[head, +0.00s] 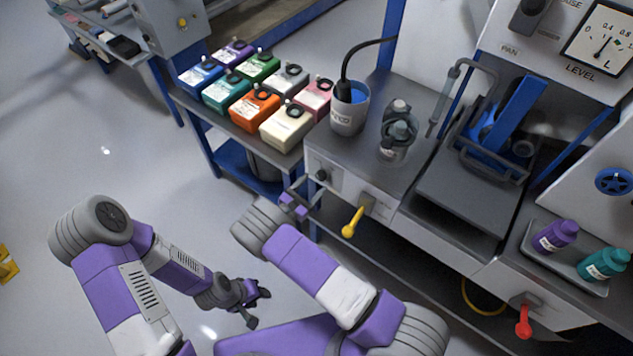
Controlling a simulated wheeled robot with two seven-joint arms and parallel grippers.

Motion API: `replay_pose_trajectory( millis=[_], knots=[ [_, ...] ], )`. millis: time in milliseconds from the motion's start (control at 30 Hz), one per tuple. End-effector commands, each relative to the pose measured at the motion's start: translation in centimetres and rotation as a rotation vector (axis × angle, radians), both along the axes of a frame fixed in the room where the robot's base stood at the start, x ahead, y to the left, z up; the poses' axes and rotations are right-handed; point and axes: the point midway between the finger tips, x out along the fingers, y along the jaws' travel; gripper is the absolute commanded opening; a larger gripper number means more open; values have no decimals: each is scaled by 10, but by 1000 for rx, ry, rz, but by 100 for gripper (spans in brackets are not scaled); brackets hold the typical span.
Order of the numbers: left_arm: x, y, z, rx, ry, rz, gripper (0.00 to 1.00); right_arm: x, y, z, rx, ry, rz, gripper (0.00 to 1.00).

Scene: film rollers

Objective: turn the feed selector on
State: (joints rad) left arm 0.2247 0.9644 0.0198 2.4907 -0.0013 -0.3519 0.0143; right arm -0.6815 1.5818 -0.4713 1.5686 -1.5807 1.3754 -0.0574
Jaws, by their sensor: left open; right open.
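No label reading "feed selector" is legible. The front of the grey counter carries a small black knob (321,175) on a pale panel, and a yellow lever handle (352,222) pointing down and slightly left. A red lever handle (523,322) hangs down further right. My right gripper (300,196) is open at the counter's front left corner, just below and left of the black knob; I cannot tell whether it touches anything. My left gripper (252,303) is open and empty, low over the floor, well away from the counter.
Several coloured boxes (285,127) stand on the side table at left. A grey cup (349,108) and a clear bottle (398,135) stand on the counter. A tray (570,262) holds purple and teal bottles.

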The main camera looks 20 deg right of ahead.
Motion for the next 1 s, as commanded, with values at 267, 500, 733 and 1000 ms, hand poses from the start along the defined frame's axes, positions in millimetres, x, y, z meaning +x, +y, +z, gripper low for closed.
replay_pose_trajectory(
  millis=[267, 500, 733, 1000],
  knots=[
    [0, 0, -5, 0, 0, 0, 43, 16, -21, -1, 2, 1, -2, 65],
    [0, 0, -4, 0, 0, 0, 43, 16, -22, 0, 1, 2, -2, 65],
    [0, 0, -4, 0, 0, 0, 43, 16, -21, 0, 2, 1, -2, 33],
    [0, 0, -5, 0, 0, 0, 43, 16, -21, -1, 3, 0, -3, 9]
  ],
)
